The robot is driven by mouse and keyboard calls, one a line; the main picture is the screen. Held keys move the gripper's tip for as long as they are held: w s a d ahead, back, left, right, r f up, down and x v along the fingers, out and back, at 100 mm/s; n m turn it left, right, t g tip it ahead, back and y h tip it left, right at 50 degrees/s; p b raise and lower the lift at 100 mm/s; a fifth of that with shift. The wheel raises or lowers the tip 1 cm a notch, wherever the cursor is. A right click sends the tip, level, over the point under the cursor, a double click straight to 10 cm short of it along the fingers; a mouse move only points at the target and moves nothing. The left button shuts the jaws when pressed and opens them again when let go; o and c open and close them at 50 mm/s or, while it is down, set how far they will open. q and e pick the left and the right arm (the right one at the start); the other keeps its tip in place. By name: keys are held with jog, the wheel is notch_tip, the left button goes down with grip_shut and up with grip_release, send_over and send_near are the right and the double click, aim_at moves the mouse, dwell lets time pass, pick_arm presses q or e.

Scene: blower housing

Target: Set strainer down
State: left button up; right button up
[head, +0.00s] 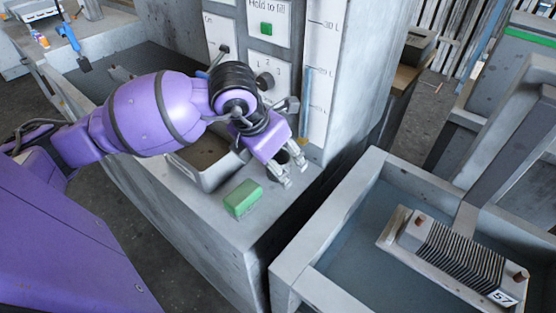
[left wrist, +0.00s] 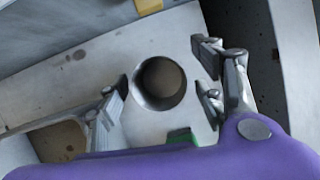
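My left gripper (head: 291,171) is over the grey concrete ledge (head: 225,228), with its fingers pointing down. In the left wrist view, my left gripper (left wrist: 163,86) has its fingers spread wide, with nothing clamped between them. Between and beyond them is a round opening (left wrist: 160,82) with a metallic rim and a brownish inside. I cannot tell whether this is the strainer or a bare hole in the ledge. No other thing can be made out as a strainer. My right gripper is not in view.
A green block (head: 243,198) lies on the ledge beside my left gripper. A panel (head: 262,55) rises behind. At right, a basin (head: 312,285) holds a finned unit (head: 455,255).

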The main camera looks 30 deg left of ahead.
pick_arm(q)
jog(key=shift+r, duration=0.25)
jog(key=v, duration=1.2)
jog(key=shift+p, duration=0.4)
jog(key=shift+f, duration=0.15)
